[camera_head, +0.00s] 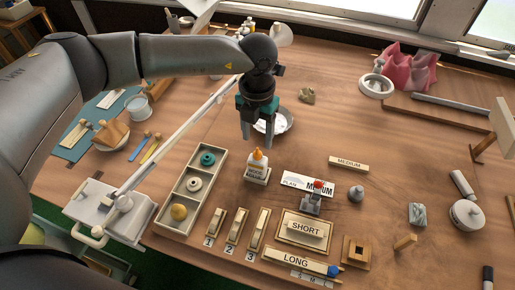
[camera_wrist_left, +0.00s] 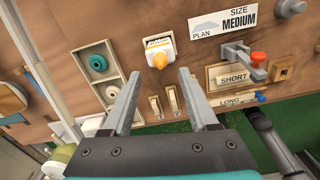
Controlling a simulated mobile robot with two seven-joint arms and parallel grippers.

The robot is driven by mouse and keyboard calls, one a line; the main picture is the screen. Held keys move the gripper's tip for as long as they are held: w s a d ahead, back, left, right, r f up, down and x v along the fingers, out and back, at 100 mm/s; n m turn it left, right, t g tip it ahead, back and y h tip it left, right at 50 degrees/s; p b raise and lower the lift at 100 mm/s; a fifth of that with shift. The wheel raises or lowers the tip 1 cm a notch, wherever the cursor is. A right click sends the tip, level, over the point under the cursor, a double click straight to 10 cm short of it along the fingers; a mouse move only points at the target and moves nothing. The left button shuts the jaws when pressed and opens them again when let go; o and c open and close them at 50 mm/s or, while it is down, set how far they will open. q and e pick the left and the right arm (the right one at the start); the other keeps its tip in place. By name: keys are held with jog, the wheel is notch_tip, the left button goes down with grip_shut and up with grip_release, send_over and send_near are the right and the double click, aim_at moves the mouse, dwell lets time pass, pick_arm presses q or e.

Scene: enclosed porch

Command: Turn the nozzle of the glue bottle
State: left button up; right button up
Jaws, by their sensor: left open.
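The glue bottle (camera_head: 257,174) stands upright on the table, white with a printed label and an orange nozzle (camera_head: 257,154). In the left wrist view the glue bottle (camera_wrist_left: 158,44) shows from above, with its nozzle (camera_wrist_left: 160,60) just beyond the gap between the fingertips. My left gripper (camera_head: 258,143) is open and empty, pointing down just above and behind the nozzle in the head view. The fingers appear apart from the bottle. My right gripper is not in view.
A tray (camera_head: 222,160) with teal, cream and yellow round pieces lies left of the bottle. A plan card (camera_head: 296,184) and a grey clamp with a red knob (camera_head: 312,202) are to its right. A bowl (camera_head: 286,122) sits behind. Numbered wooden pieces (camera_head: 234,228) lie in front.

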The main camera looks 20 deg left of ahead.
aim_at(258, 149)
pick_arm(q)
notch_tip(258, 149, down, 6)
jog(key=shift+r, duration=0.2)
grip_shut()
dwell(0.5)
